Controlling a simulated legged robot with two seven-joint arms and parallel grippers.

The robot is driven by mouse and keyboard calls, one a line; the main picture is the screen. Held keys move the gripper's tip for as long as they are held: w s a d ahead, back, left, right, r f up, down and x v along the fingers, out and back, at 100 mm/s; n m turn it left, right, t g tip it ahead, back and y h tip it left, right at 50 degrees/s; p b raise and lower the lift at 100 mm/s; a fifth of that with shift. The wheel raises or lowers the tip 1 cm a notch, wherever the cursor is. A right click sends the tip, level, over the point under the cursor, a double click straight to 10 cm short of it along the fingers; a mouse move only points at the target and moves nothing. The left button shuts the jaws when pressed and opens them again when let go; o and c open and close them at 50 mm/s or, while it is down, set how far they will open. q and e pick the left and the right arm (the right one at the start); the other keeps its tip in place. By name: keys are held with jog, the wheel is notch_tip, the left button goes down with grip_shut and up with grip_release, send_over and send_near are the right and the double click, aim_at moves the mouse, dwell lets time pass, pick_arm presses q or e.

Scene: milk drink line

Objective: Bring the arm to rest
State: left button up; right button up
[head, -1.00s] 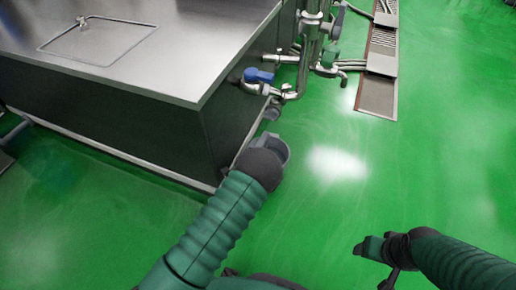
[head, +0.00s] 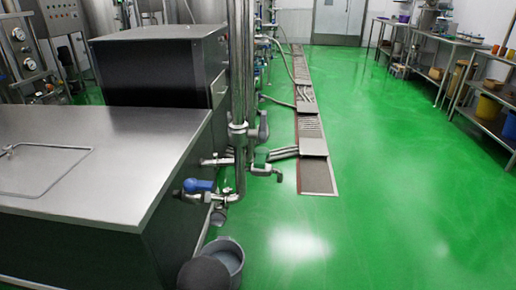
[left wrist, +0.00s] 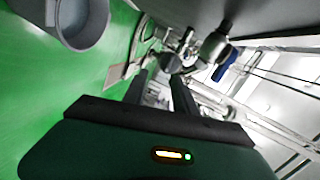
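My left gripper (left wrist: 158,80) shows in the left wrist view as two dark fingers held apart, with nothing seen between them. In the head view only a dark rounded part of my left arm shows at the bottom edge, and its fingers are hidden. A grey round bucket (head: 230,256) is right beside that part. It also shows at the upper left of the left wrist view (left wrist: 84,32), apart from the fingers. My right arm and gripper are out of both views.
A steel-topped cabinet (head: 90,140) fills the left. Pipes with a blue-handled valve (head: 198,185) stand at its corner. A drain channel (head: 316,176) runs back along the floor. Shelved benches (head: 488,122) line the right. The green floor (head: 400,210) between is clear.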

pick_arm(q)
jog(key=s+d+r+n+g, duration=0.1)
jog(key=s+r+n+g, duration=0.3)
jog(key=s, duration=0.4)
jog(key=s+r+n+g, duration=0.2)
jog(key=s+n+g, duration=0.35)
jog(key=s, duration=0.25)
jog(key=s+d+r+n+g, duration=0.1)
jog(key=s+r+n+g, duration=0.25)
jog(key=s+n, duration=0.35)
notch_tip(320, 180, up, 35)
jog(key=s+m+p, duration=0.1)
jog(key=p, duration=3.4)
jog(key=shift+s+f+g+h, duration=0.2)
jog(key=shift+g+h, duration=0.1)
jog(key=shift+h, duration=0.1)
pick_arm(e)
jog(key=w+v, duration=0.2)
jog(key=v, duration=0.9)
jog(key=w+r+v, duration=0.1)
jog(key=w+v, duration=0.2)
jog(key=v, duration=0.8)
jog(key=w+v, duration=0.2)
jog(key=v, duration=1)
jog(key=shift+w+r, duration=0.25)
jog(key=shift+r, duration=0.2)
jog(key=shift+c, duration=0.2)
